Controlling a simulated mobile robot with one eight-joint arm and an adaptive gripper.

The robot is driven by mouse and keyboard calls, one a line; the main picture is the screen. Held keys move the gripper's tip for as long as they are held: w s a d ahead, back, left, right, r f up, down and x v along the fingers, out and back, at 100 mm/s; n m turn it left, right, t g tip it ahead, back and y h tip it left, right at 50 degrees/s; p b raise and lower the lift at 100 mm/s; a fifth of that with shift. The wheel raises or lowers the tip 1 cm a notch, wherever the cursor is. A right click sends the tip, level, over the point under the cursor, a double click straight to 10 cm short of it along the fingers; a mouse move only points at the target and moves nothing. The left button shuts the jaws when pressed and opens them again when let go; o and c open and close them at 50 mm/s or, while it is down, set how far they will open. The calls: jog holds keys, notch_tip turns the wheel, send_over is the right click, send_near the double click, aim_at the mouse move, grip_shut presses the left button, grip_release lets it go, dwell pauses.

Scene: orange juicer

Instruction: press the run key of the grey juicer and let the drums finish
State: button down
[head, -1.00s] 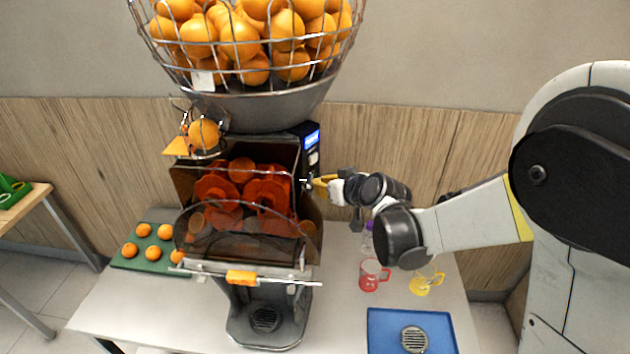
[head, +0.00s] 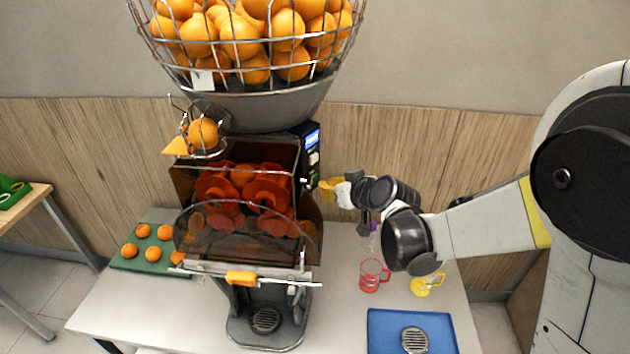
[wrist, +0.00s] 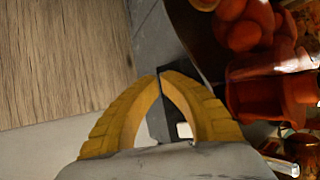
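The grey juicer (head: 288,318) stands on the table with a wire basket of oranges on top and red drums (head: 240,188) behind a clear cover. Its control panel with a lit blue screen (head: 312,139) is on the right side; the run key itself is too small to make out. My gripper (head: 325,188) is just right of the panel's lower part, with a small gap. In the wrist view its yellow fingers (wrist: 160,80) have their tips together with nothing between them, and the red drums (wrist: 270,95) show at the right.
A red mug (head: 371,277) and a yellow mug (head: 424,285) stand on the table (head: 130,310) below my arm. A blue tray (head: 440,325) lies at the front right. A green tray (head: 135,264) with several oranges is at the left.

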jog(key=shift+d, duration=0.1)
jog(key=s+d, duration=0.1)
jog(key=d, duration=0.1)
jog(key=s+d, duration=0.1)
jog(key=d, duration=0.1)
jog(key=shift+s, duration=0.35)
dwell(0.4)
jog(key=s+d+f+m+g+h+b, duration=0.1)
jog(key=s+d+f+b, duration=0.3)
jog(key=s, duration=0.5)
jog(key=s+d+f+m+g+h+b, duration=0.1)
jog(key=s+d+f+m+h+b, duration=0.2)
jog(key=s+d+b, duration=0.3)
jog(key=s+d+f+m+g+h+b, duration=0.1)
jog(key=s+d+f+b, duration=0.4)
jog(key=s, duration=0.6)
jog(key=shift+s+d+m+h+b, duration=0.4)
jog(key=shift+d+m+h+b, duration=0.25)
jog(key=shift+h+b, duration=0.25)
jog(key=shift+a+f, duration=0.15)
dwell(3.0)
